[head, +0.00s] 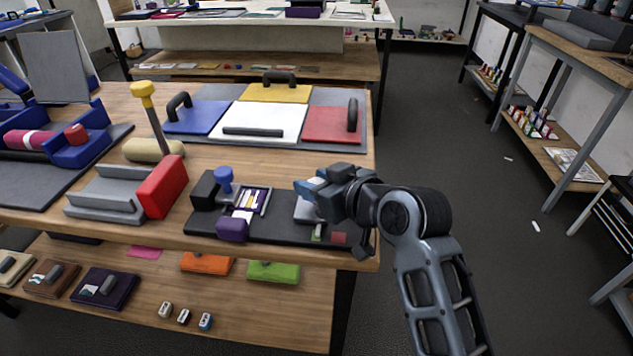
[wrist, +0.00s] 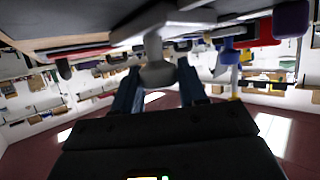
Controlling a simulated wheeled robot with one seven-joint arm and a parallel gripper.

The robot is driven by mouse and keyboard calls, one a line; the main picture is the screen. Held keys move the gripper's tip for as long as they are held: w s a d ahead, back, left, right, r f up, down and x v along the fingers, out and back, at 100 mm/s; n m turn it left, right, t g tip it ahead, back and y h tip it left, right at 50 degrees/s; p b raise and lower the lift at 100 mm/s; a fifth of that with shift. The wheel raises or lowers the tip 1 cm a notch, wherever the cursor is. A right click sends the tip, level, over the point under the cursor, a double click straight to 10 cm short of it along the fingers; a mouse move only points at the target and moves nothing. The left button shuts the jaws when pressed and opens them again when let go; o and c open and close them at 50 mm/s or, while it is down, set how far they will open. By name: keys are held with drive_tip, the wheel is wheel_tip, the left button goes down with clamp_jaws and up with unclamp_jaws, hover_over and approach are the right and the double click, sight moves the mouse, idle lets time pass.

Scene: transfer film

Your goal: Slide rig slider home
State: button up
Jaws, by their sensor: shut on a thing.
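The rig (head: 275,230) is a black base on the near edge of the wooden table. On it are a black block with a blue knob (head: 224,178), a framed film strip (head: 250,201) and a purple block (head: 233,230). The grey slider (head: 306,211) stands at the right part of the base, above a green mark (head: 316,236) and a red mark (head: 339,238). My gripper (head: 312,187) is over the slider. In the wrist view, its blue fingers (wrist: 158,88) are shut on the slider's grey knob (wrist: 157,72). The fingers' contact is partly hidden in the head view.
A lower shelf (head: 240,305) holds small items. Open floor (head: 460,150) lies right.

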clamp_jaws()
drive_tip(key=shift+a, duration=0.1)
drive_tip(key=shift+w+a, duration=0.1)
drive_tip(key=shift+a, duration=2.25)
drive_tip(key=o, duration=0.6)
unclamp_jaws()
